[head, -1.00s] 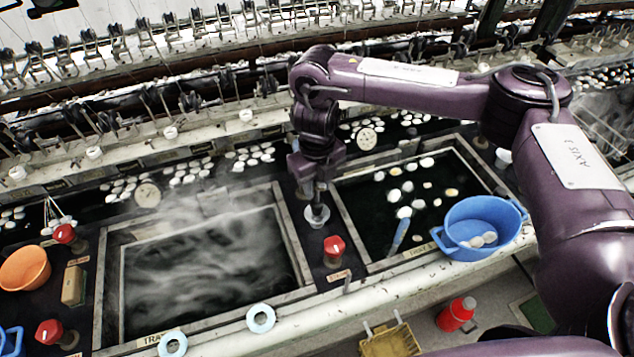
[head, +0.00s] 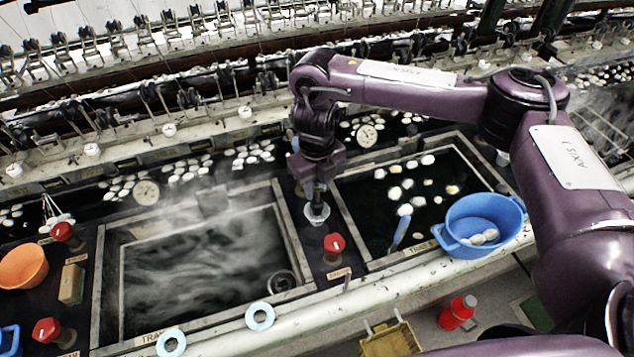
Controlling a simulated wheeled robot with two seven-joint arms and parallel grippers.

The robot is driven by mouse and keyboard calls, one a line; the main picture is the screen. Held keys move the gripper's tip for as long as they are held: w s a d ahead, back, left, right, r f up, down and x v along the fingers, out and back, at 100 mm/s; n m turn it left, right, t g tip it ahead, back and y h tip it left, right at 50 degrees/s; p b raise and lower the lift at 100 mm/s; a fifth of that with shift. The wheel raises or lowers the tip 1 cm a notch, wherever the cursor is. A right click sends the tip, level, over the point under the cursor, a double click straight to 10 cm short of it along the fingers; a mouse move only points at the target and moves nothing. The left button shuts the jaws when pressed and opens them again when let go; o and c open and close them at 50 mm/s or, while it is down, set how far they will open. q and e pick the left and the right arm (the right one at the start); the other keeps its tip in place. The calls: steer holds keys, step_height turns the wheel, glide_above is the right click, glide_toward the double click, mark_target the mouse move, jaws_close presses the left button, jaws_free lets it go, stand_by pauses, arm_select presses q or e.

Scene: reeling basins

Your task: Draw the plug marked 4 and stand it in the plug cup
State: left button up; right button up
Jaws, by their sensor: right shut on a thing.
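My right gripper (head: 318,195) points straight down over the dark strip between the two basins. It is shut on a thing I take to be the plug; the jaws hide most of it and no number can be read. Directly below the fingertips is a small pale round cup (head: 317,214), probably the plug cup. I cannot tell whether the held thing touches it. The left steaming basin (head: 109,285) has a round ring (head: 284,281) low in its right corner. My left gripper is not in view.
A red knob (head: 334,244) stands just in front of the pale cup. The right basin (head: 345,213) holds floating cocoons and a blue-handled tool (head: 400,232). A blue bowl (head: 487,210) sits at its right corner. Two pale rings (head: 260,316) (head: 171,343) lie on the front edge.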

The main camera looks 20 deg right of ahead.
mark_target(317, 202)
steer(key=shift+f, duration=0.25)
stand_by(0.4)
steer(key=shift+f+b, duration=0.55)
steer(key=shift+f, duration=0.05)
steer(key=shift+f+b, duration=0.5)
steer(key=shift+f, duration=0.2)
stand_by(0.5)
steer(key=o, duration=0.9)
steer(key=shift+r, duration=3.9)
